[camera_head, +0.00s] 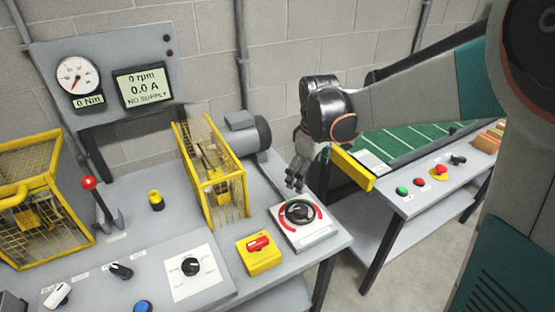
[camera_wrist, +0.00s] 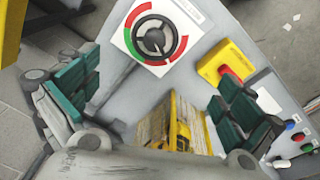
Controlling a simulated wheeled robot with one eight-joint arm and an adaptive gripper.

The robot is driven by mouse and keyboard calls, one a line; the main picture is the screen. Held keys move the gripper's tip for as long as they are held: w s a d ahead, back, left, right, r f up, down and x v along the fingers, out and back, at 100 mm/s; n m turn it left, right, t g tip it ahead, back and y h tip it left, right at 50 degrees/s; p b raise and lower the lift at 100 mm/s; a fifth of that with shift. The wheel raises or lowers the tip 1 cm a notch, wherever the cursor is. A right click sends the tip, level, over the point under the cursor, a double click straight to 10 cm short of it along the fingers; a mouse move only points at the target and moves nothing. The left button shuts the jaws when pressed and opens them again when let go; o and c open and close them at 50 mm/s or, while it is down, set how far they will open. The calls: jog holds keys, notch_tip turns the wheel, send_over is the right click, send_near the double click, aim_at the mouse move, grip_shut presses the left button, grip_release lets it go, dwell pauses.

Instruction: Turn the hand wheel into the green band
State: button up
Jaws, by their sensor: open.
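The hand wheel (camera_head: 299,211) is a small dark wheel on a white square plate (camera_head: 318,234) at the right end of the grey bench. The wrist view shows the wheel (camera_wrist: 155,37) at the top, with red arcs around it and a short green band (camera_wrist: 131,43) at its left side. I cannot tell where the wheel's mark points. My gripper (camera_head: 295,178) hangs above and behind the wheel, apart from it. Its two green-padded fingers stand wide open and empty in the wrist view (camera_wrist: 158,100).
A yellow box with a red switch (camera_head: 259,248) stands left of the wheel plate. A yellow mesh guard (camera_head: 212,172) and a grey motor (camera_head: 247,133) stand behind. A second bench with buttons (camera_head: 421,183) is to the right, past a gap.

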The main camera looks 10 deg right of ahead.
aim_at(302, 209)
jog(key=shift+n+g, duration=0.5)
jog(key=shift+n, duration=0.1)
jog(key=w+f+b, duration=0.1)
jog(key=f, duration=0.4)
jog(key=w+f+b, duration=0.1)
jog(key=f+b, duration=0.1)
jog(key=f, duration=0.4)
jog(key=w+f+b, duration=0.1)
jog(key=f, duration=0.5)
jog(key=shift+s+r, duration=0.1)
jog(key=shift+s, duration=0.1)
jog(key=c, duration=1.9)
